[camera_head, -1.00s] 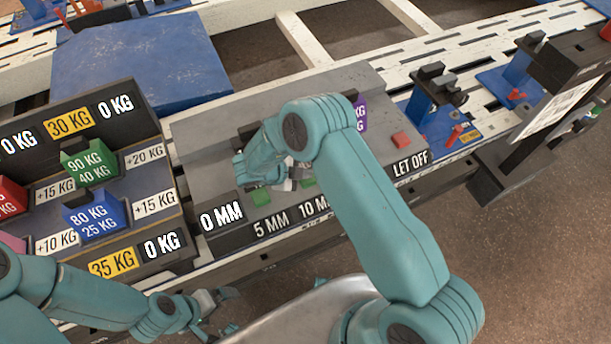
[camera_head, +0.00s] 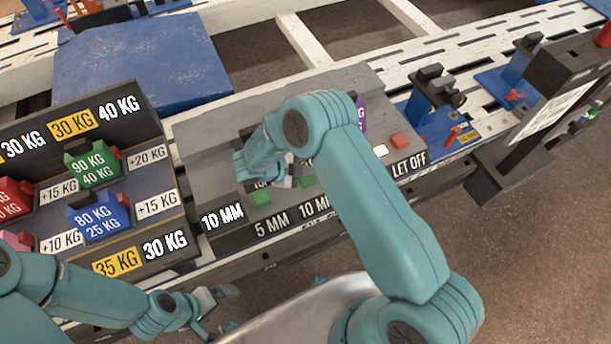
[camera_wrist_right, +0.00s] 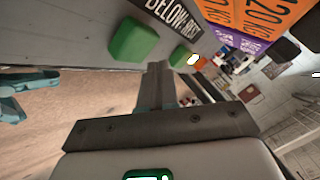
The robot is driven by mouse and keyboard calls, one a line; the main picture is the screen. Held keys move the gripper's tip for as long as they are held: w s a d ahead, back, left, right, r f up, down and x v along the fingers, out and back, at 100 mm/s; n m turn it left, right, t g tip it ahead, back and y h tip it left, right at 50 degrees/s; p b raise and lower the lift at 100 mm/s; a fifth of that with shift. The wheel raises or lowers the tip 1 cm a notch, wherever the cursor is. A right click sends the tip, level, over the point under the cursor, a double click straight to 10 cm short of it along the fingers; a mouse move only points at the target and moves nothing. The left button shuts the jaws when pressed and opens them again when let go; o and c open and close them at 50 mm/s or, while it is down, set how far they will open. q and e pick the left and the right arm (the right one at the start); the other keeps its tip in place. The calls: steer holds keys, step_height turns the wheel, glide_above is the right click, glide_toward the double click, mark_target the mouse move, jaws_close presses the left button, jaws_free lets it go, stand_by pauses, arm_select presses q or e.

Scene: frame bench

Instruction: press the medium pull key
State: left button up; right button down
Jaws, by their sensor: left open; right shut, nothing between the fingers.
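The grey key panel (camera_head: 215,150) holds a green key (camera_head: 262,198) above the "5 MM" label and another green key (camera_head: 307,181) above the "10 MM" label, partly hidden by my right arm. No label in view reads "medium". My right gripper (camera_head: 287,182) is shut and empty, low over the panel by these keys; whether it touches one is unclear. In the right wrist view its fingers (camera_wrist_right: 162,88) point toward the panel, with a large green key (camera_wrist_right: 133,40) to their left. The panel display (camera_head: 222,216) reads 10 MM. My left gripper (camera_head: 220,300) is open and empty in front of the bench.
A red key (camera_head: 398,141) stands above "LET OFF", with a lit white lamp (camera_head: 380,150) beside it. A weight rack (camera_head: 160,225) with green, blue and red blocks stands left. Blue stands (camera_head: 432,125) are right. My right forearm covers the panel's middle.

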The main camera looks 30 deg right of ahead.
mark_target(305, 179)
step_height(305, 179, up, 6)
steer(key=p, duration=0.4)
steer(key=shift+f, duration=0.1)
steer(key=shift+f, duration=0.1)
steer(key=shift+d, duration=0.1)
steer(key=s+d+f+n+t+y, duration=0.2)
steer(key=s+d+f+n+t, duration=0.15)
steer(key=d+n, duration=0.35)
steer(key=s+a+n+g+y, duration=0.3)
steer(key=s+a+n+y, duration=0.8)
steer(key=s+a+n, duration=0.6)
steer(key=shift+s+a+f+n, duration=0.3)
steer(key=shift+s+a+f, duration=0.15)
steer(key=shift+a, duration=0.35)
